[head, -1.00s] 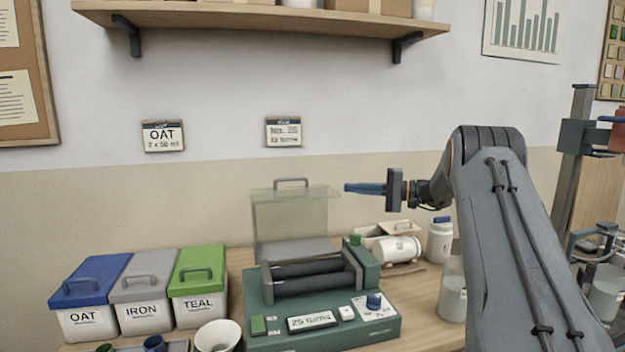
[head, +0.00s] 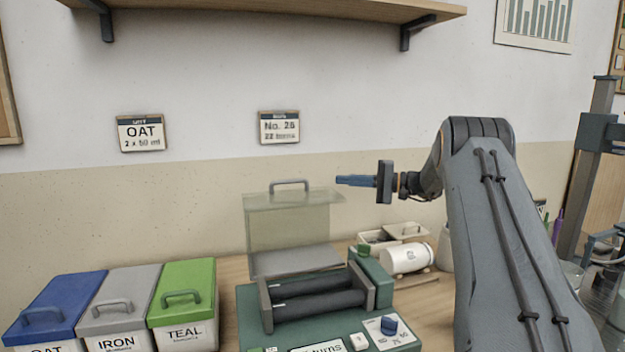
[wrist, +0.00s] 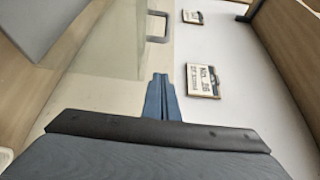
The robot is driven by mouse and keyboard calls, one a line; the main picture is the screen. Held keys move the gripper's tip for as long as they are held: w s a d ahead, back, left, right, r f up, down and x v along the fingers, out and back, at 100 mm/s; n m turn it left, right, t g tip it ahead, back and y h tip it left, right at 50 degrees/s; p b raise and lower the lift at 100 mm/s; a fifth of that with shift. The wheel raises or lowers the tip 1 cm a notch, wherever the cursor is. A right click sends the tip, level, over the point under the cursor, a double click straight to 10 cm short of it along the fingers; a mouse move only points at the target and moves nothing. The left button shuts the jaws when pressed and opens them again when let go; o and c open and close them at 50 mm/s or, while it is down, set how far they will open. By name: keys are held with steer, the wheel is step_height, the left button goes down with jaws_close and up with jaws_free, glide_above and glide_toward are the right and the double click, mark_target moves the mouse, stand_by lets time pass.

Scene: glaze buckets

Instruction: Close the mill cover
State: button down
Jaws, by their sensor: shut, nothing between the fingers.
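The mill (head: 250,325) is a green machine with two dark rollers (head: 318,305) between grey end plates. Its clear cover (head: 288,226) stands raised and open behind the rollers, with a grey handle (head: 289,184) on its top edge. The cover and its handle (wrist: 163,27) also show in the wrist view. My gripper (head: 338,180) has blue fingers pointing left, shut and empty. In the head view it appears just right of the cover's upper right corner. In the wrist view the closed fingertips (wrist: 158,78) point toward the wall, with the handle beyond them.
Lidded bins in blue (head: 50,308), grey (head: 118,295) and green (head: 184,290) stand left of the mill. A white jar (head: 407,259) lies on its side at the right, near a small box (head: 385,240). A shelf (head: 270,18) hangs above. Wall cards hang behind.

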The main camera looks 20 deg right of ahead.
mark_target(316, 189)
steer(key=p+x, duration=0.1)
steer(key=x, duration=0.2)
steer(key=s+p+x, duration=0.1)
steer(key=p+x, duration=0.1)
steer(key=x, duration=0.1)
steer(key=a+p+x, duration=0.1)
steer(key=x, duration=0.2)
steer(key=shift+s+a+r+p, duration=0.15)
steer(key=shift+s+r+p, duration=0.05)
steer(key=shift+p, duration=0.2)
steer(key=shift+s+a+f+p, duration=0.1)
steer(key=shift+s+a+p, duration=0.1)
steer(key=shift+s+p, duration=0.35)
steer(key=shift+s, duration=0.1)
steer(key=shift+s+b, duration=0.1)
steer(key=shift+b, duration=0.25)
